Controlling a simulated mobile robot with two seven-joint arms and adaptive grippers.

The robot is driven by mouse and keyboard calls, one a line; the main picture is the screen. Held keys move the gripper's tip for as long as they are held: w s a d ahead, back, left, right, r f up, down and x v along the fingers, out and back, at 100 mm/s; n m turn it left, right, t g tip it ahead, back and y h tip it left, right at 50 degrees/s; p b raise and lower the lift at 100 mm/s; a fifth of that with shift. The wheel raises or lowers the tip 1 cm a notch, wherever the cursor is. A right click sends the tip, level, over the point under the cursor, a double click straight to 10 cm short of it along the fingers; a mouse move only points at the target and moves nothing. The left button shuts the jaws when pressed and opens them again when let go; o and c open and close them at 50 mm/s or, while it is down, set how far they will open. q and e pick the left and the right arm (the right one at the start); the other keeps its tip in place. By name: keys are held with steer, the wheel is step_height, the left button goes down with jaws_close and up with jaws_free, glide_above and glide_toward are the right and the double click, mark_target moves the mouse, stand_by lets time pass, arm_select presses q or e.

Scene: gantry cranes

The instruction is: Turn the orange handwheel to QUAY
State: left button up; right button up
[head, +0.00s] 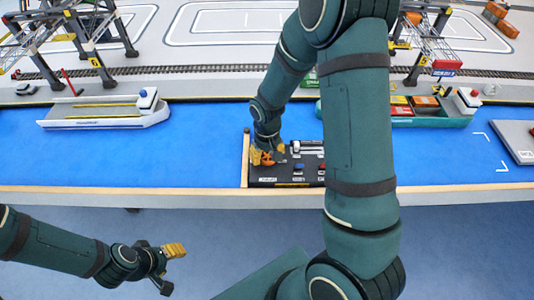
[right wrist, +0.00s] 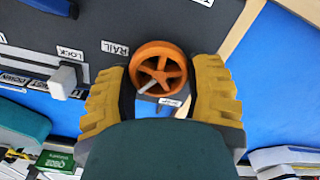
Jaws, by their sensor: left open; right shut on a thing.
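The orange handwheel (right wrist: 173,54) has several spokes and a small silver pin at its lower left. It sits on a dark control panel (right wrist: 100,18). My right gripper (right wrist: 160,78) is shut on the wheel, with a yellow finger on either side of its rim. A RAIL label (right wrist: 115,48) is to the left of the wheel. Another label (right wrist: 171,102) below the wheel is too small to read. In the head view the handwheel (head: 267,159) is partly hidden by my right gripper (head: 264,153). My left gripper (head: 172,268) is open and empty, in front of the table.
A white lever (right wrist: 62,80) beside a LOCK label (right wrist: 70,53) is on the same panel. A wooden edge (head: 245,160) borders the panel at left. Model ships (head: 105,112) lie on the blue water, with cranes (head: 90,35) behind. My right arm hides part of the panel.

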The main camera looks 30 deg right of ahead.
mark_target(267, 155)
steer(key=o, duration=1.2)
step_height(267, 155, up, 12)
